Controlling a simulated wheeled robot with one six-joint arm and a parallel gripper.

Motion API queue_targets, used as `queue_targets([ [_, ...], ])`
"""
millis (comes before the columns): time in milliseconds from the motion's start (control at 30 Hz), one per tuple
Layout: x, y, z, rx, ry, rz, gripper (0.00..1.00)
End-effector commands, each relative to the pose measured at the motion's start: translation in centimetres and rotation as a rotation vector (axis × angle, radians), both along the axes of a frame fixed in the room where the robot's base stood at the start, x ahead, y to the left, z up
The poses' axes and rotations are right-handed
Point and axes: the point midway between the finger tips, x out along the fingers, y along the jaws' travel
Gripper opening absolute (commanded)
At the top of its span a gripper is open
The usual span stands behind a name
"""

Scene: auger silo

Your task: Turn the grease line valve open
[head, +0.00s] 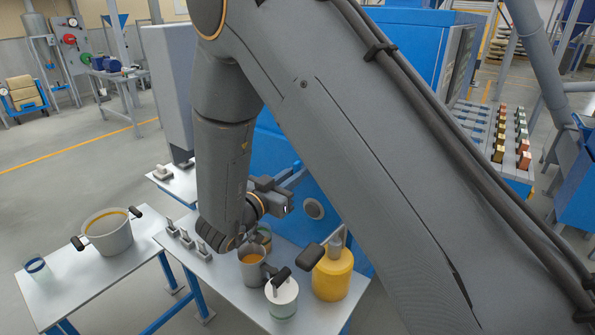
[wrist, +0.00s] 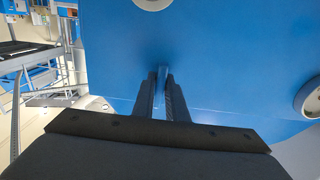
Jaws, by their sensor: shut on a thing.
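My gripper (wrist: 163,84) points at a large blue machine panel (wrist: 230,60). Its two dark fingers are shut on a narrow blue piece (wrist: 163,73), which appears to be the grease line valve's handle. The fingers hide most of this piece, so its turn angle and the valve body cannot be made out. In the head view my gripper (head: 294,176) reaches to the blue machine's face, above the bench, and my arm covers much of that face.
Below my wrist, a metal bench (head: 325,314) holds a grey mug (head: 252,272), a white-lidded jar (head: 283,300) and a yellow can (head: 333,275). A pot (head: 108,235) and a glass (head: 38,268) stand on the left table. Open floor lies further left.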

Motion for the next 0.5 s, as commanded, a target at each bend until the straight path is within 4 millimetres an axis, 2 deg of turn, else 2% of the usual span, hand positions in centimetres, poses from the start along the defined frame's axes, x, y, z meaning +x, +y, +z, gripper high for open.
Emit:
queue_targets([
  [467,-0.19,-0.12,-0.39,-0.009,0.015,-0.002,0.0],
  [500,-0.19,-0.12,-0.39,-0.009,0.015,-0.002,0.19],
])
